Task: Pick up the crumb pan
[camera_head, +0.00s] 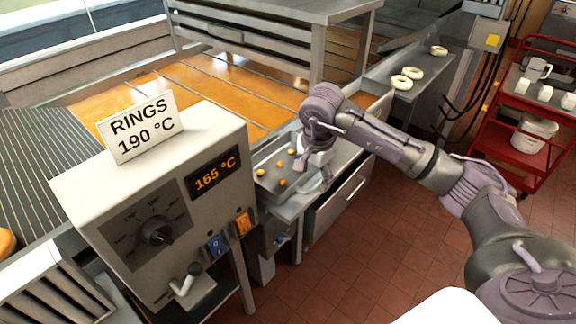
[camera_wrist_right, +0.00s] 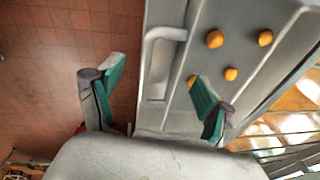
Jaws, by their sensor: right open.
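The crumb pan (camera_head: 268,181) is a shallow grey metal tray with several small orange-brown crumbs, behind the control box in the head view. In the right wrist view the pan (camera_wrist_right: 228,105) fills the upper right, with its light loop handle (camera_wrist_right: 157,62) on the near side. My right gripper (camera_head: 314,165) is over the pan's right end in the head view; its fingertips are hard to make out there. In the right wrist view the right gripper (camera_wrist_right: 158,78) is open, its two green-padded fingers on either side of the handle line, with nothing held. My left gripper is not in view.
The control box (camera_head: 160,200) with a "RINGS 190 °C" card (camera_head: 140,127) and a 165 °C display stands at front left. Orange oil (camera_head: 215,85) lies behind the pan. White rings (camera_head: 407,78) rest on a shelf. A red cart (camera_head: 520,120) stands right; the floor between is clear.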

